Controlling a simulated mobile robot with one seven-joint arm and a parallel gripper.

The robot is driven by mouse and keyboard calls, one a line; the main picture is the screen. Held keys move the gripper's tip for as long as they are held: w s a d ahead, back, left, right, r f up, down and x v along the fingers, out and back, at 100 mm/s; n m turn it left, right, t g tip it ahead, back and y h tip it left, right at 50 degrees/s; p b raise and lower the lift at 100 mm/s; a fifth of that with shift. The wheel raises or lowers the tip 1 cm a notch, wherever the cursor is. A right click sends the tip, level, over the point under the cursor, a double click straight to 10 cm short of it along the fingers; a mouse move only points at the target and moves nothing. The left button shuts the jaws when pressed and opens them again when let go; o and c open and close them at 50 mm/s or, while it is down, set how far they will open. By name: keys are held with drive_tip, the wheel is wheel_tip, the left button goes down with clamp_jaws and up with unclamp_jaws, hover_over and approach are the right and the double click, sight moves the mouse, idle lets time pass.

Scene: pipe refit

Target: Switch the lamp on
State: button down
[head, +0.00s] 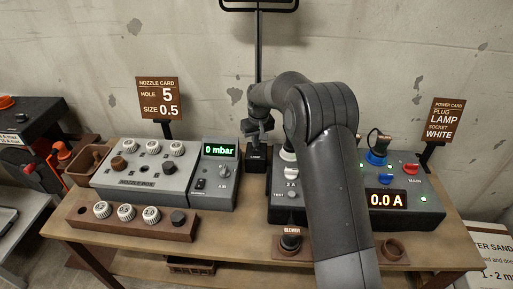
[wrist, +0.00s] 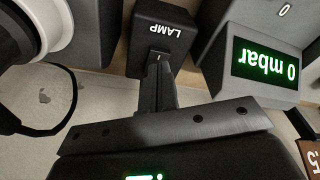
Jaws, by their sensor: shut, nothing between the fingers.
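The lamp's black base box (head: 257,158), at the foot of a dark pole, stands at the back of the bench between the two consoles. In the wrist view the box (wrist: 165,32), lettered LAMP, is upside down, with a small switch marked with a stroke on its face. My gripper (head: 254,143) is shut and empty, just above the box. In the wrist view my gripper (wrist: 157,62) reaches the switch and hides part of it; I cannot tell if it touches. The lamp head (head: 259,5) is cut off at the top; no glow shows.
A grey console with a 0 mbar display (head: 220,150) stands close on the left. The power box with a 0.0 A display (head: 386,200) is on the right, partly behind my arm. It holds a blue plug (head: 376,157) and a white plug (head: 289,152). Bare wall lies behind.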

sight(256, 149)
drive_tip(key=shift+f, duration=0.85)
idle(0.5)
drive_tip(key=shift+r, duration=3.55)
